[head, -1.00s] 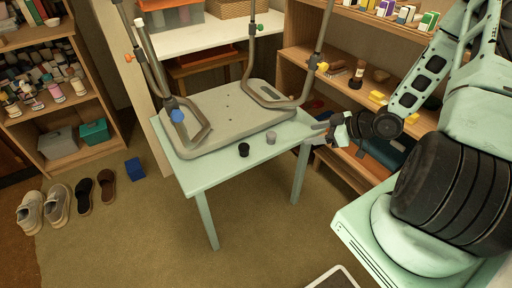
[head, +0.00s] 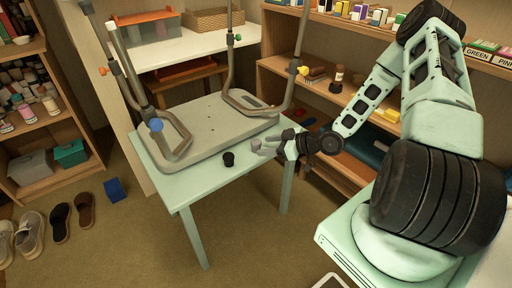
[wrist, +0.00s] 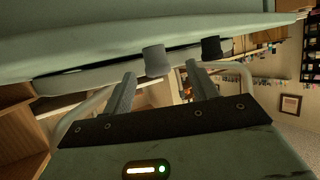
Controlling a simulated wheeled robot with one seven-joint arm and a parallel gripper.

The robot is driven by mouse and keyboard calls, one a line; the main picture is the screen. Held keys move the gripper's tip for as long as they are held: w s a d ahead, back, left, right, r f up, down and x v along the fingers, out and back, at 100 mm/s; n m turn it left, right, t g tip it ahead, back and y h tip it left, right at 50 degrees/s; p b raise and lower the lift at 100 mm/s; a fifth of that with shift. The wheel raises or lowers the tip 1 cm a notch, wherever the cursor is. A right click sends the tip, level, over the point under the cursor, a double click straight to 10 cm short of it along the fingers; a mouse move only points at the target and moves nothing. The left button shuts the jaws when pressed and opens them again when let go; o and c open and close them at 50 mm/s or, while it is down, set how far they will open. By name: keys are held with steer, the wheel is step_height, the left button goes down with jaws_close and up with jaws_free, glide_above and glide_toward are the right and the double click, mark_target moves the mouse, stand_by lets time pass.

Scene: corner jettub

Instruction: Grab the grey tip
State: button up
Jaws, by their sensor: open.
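The grey tip (wrist: 156,61) is a small light-grey cap standing on the pale green table (head: 190,187). In the wrist view it shows just beyond my gripper (wrist: 163,78), between the fingertip lines and closer to the left finger. The fingers are open, with nothing held. In the head view my gripper (head: 272,146) reaches in from the right over the table's right side and partly covers the grey tip (head: 256,146). A black tip (head: 229,159) stands to its left; it also shows in the wrist view (wrist: 211,47), beyond the right finger.
An upturned grey seat (head: 215,140) with metal legs pointing up lies on the table behind the tips. Its legs carry blue (head: 156,125) and yellow (head: 304,70) parts. A wooden shelf (head: 281,72) stands behind my arm. Floor in front of the table is clear.

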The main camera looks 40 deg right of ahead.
mark_target(256, 145)
steer(key=shift+d+b+x, duration=0.2)
steer(key=shift+b+x, duration=0.35)
steer(key=shift+x, duration=2.2)
steer(key=shift+w, duration=0.15)
steer(key=c, duration=1)
